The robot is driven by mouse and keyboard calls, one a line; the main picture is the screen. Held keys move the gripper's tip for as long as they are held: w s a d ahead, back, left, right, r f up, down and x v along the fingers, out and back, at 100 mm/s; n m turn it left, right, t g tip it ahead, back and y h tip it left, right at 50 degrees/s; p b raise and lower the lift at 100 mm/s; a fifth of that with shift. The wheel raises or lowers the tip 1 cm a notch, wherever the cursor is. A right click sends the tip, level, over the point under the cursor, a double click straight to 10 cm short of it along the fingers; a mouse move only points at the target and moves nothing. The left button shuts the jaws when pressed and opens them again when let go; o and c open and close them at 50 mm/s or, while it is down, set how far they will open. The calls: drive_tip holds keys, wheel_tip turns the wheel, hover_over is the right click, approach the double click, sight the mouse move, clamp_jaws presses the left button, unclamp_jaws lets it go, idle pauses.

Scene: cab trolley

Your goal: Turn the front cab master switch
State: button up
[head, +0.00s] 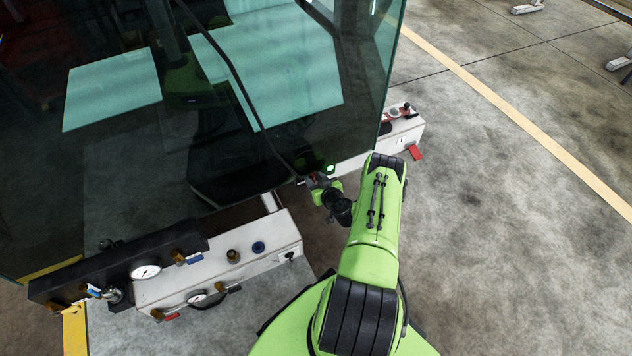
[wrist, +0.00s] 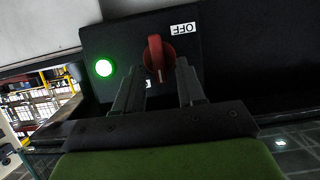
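The master switch is a red rotary knob (wrist: 157,58) on a dark plate (wrist: 210,45), seen in the wrist view. Its grip stands roughly upright in the picture, with a pale mark at the lower end. An upside-down OFF label (wrist: 183,29) is at its upper right; another label below it is mostly hidden by a finger. A green lamp (wrist: 104,68) glows left of the knob. My gripper (wrist: 160,78) is open, its two fingers apart on either side of the knob's lower part. I cannot tell whether they touch it. In the head view my gripper (head: 313,183) is at the cab's lower front.
The cab's large dark windscreen (head: 250,80) rises close beside my arm, with a wiper across it. A white bumper beam (head: 220,268) with gauges and valves is at lower left; another beam section (head: 400,132) is at right. Open concrete floor (head: 510,200) lies to the right.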

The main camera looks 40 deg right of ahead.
sight(310, 177)
clamp_jaws()
drive_tip(key=shift+a, duration=0.1)
drive_tip(key=n+h+p, duration=0.1)
drive_tip(key=n+p, duration=0.1)
drive_tip(key=p, duration=0.1)
drive_tip(key=shift+w+a+h, duration=0.1)
drive_tip(key=shift+a+h, duration=0.3)
drive_tip(key=shift+w+a+f+n+h+p, duration=0.15)
drive_tip(key=shift+n+h+p, duration=0.4)
drive_tip(key=shift+n, duration=0.65)
drive_tip(key=shift+a+f+n+g+h+b, duration=0.2)
drive_tip(key=shift+f+n+g+h+b, duration=0.1)
drive_tip(key=shift+n+h, duration=0.5)
drive_tip(key=n+b, duration=0.1)
drive_tip(key=n+h+b, duration=0.1)
drive_tip(key=shift+a+f+n, duration=0.15)
drive_tip(key=shift+f+n, duration=0.15)
drive_tip(key=shift+n, duration=0.1)
drive_tip(key=n+h, duration=0.1)
drive_tip(key=n, duration=0.1)
drive_tip(key=n+t+h+b, duration=0.1)
drive_tip(key=n, duration=0.1)
drive_tip(key=shift+a+f+n+t, duration=0.1)
drive_tip(key=shift+f+n+t, duration=0.2)
drive_tip(key=shift+f, duration=0.1)
